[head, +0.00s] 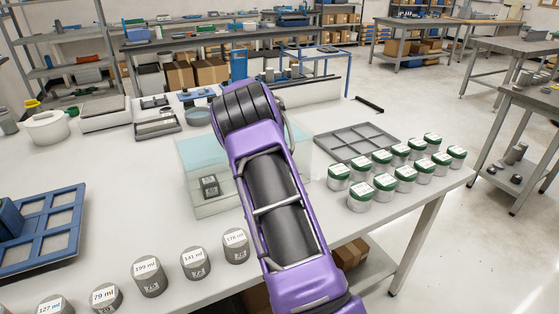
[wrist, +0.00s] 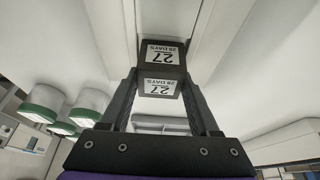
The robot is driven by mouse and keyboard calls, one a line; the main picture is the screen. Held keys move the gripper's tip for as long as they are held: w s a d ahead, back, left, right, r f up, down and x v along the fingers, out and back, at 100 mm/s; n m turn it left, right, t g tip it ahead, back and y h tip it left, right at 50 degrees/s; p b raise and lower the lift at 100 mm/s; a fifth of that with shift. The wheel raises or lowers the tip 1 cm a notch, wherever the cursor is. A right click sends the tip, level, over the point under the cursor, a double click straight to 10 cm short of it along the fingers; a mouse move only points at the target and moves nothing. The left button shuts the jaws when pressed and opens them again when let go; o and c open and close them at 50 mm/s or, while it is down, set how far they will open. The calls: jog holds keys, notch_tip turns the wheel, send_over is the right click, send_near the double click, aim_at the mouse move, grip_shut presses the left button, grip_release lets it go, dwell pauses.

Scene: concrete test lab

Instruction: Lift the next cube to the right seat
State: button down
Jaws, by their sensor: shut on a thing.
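In the wrist view my gripper (wrist: 160,76) is shut on a dark cube (wrist: 160,71). White labels reading "27" and "28 DAYS" show upside down on two of its faces. In the head view my purple arm reaches over the table and hides my gripper and the held cube. A clear tank with pale teal water (head: 196,150) stands behind and left of the arm. A dark cube with a small label (head: 209,186) shows low inside it; I cannot tell whether it is the held one. No seat can be made out for certain.
Several labelled grey cylinders (head: 150,276) line the front edge. A blue compartment tray (head: 62,228) lies at the left. A grey divided tray (head: 357,140) and several green-lidded jars (head: 385,187) stand right of my arm.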

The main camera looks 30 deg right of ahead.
jog(key=shift+f, duration=0.1)
jog(key=shift+c, duration=0.2)
grip_release()
notch_tip(320, 180, up, 9)
jog(key=p, duration=0.4)
jog(key=shift+f+p, duration=0.2)
jog(key=shift+p, duration=0.15)
notch_tip(320, 180, up, 9)
jog(key=shift+f, duration=0.15)
dwell(0.3)
